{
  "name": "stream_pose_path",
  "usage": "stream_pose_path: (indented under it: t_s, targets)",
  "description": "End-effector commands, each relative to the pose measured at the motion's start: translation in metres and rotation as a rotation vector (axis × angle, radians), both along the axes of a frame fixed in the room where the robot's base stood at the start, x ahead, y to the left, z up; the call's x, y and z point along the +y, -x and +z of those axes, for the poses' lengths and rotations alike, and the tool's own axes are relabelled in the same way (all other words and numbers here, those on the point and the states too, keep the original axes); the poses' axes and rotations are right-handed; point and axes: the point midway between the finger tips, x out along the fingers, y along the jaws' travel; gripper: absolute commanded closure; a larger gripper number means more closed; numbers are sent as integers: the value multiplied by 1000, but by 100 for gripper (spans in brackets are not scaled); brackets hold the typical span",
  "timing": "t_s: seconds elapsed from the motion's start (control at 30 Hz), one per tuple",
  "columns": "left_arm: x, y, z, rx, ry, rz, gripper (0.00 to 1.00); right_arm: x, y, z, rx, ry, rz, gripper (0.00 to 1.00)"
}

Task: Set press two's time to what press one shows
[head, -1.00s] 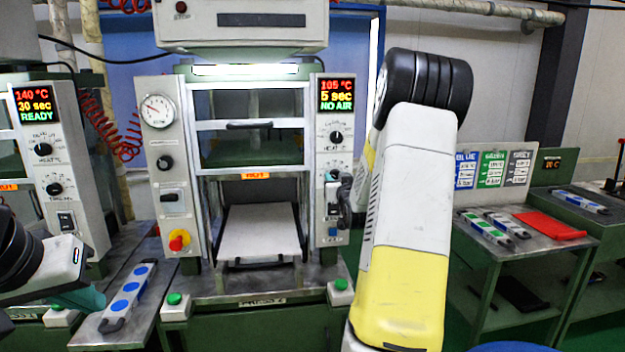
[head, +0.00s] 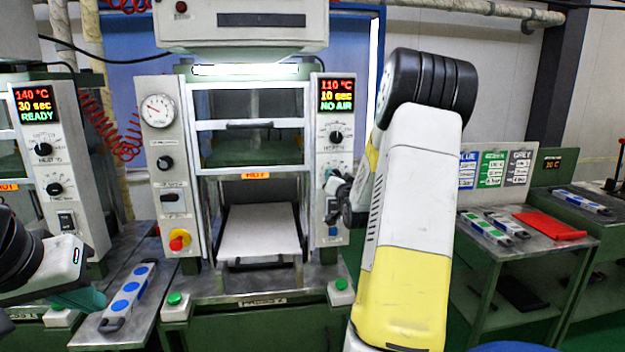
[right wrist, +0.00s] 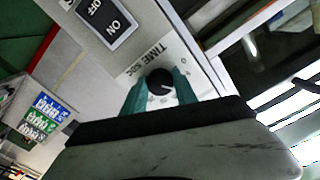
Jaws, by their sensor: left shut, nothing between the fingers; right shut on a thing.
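Press two (head: 185,215) stands in the middle of the head view. Its display (head: 337,95) reads 110 °C, 10 sec, NO AIR. Press one (head: 80,190) is at the left; its display (head: 35,104) reads 140 °C, 30 sec, READY. My right gripper (head: 333,182) is at press two's right panel, hiding the time knob there. In the right wrist view its teal fingers are shut on the black time knob (right wrist: 159,81), beside the label TIME SEC. My left gripper (head: 95,298) is shut and empty at the lower left.
A blue-marked mould (head: 128,292) lies on the bench by my left gripper. A heat knob (head: 336,137) sits above my right gripper. An ON/OFF switch (right wrist: 108,22) is near the time knob. My right arm covers the area right of press two. Side tables (head: 555,250) hold more moulds.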

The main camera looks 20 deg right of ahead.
Motion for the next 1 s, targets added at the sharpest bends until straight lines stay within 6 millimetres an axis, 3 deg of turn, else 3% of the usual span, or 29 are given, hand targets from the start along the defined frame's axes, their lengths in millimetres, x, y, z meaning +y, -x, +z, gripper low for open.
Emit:
stream_pose_path:
  t_s: [1.0]
  targets:
    - [0, 0, 0, 0, 0, 0, 100, 0, 0, 1, -226, -940, -3, 100]
